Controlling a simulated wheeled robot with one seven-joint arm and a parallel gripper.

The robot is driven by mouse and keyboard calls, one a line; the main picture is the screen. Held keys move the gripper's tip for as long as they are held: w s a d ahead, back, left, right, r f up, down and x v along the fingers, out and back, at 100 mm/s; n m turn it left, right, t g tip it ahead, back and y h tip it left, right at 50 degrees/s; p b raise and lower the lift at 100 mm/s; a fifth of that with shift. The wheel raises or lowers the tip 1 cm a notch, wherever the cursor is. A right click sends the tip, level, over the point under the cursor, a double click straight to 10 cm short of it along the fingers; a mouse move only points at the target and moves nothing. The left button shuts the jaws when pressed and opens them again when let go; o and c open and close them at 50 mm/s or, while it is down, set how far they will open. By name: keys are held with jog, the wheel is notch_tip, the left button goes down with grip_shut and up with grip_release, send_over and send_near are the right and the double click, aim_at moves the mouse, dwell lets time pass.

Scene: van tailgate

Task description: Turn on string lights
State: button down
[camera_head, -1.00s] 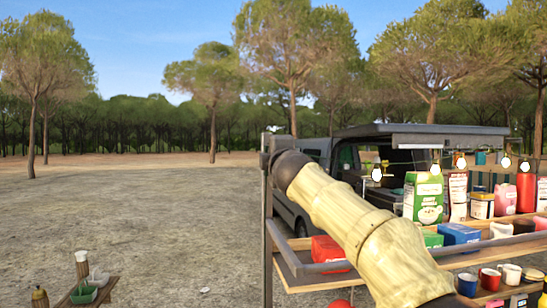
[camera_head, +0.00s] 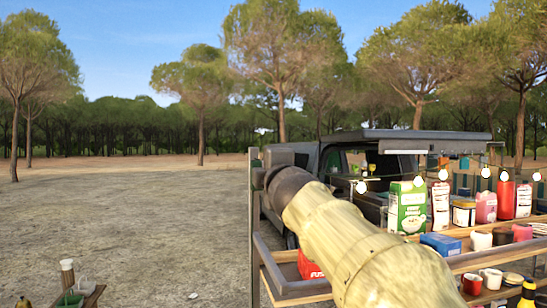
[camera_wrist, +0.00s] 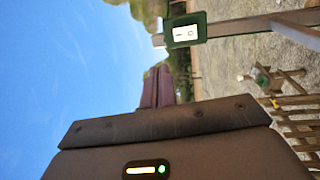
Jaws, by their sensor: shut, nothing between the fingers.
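The string lights (camera_head: 443,174) hang as a row of round pale bulbs above the shelf in the head view; I cannot tell if they are lit. In the wrist view a green switch box (camera_wrist: 202,22) with a white rocker marked with a line and a circle sits on a dark beam. My gripper (camera_wrist: 158,72) shows as shut, brownish fingers, empty, below and left of the switch box and apart from it in the picture. In the head view my arm reaches up to the left, and my gripper is hidden.
A shelf rack with a dark post (camera_head: 253,225) carries a green carton (camera_head: 407,208), a blue box (camera_head: 440,244), mugs and jars. A dark van (camera_head: 400,145) with its tailgate raised stands behind. A small wooden table (camera_head: 92,296) is at lower left. Open ground lies left.

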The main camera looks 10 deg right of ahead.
jog(key=shift+s+r+p, duration=0.15)
jog(key=shift+s+p, duration=0.1)
jog(key=shift+s, duration=0.75)
jog(key=shift+s+r+p, duration=0.15)
jog(key=shift+s+p, duration=0.05)
jog(key=shift+s, duration=0.8)
jog(key=shift+f, duration=0.1)
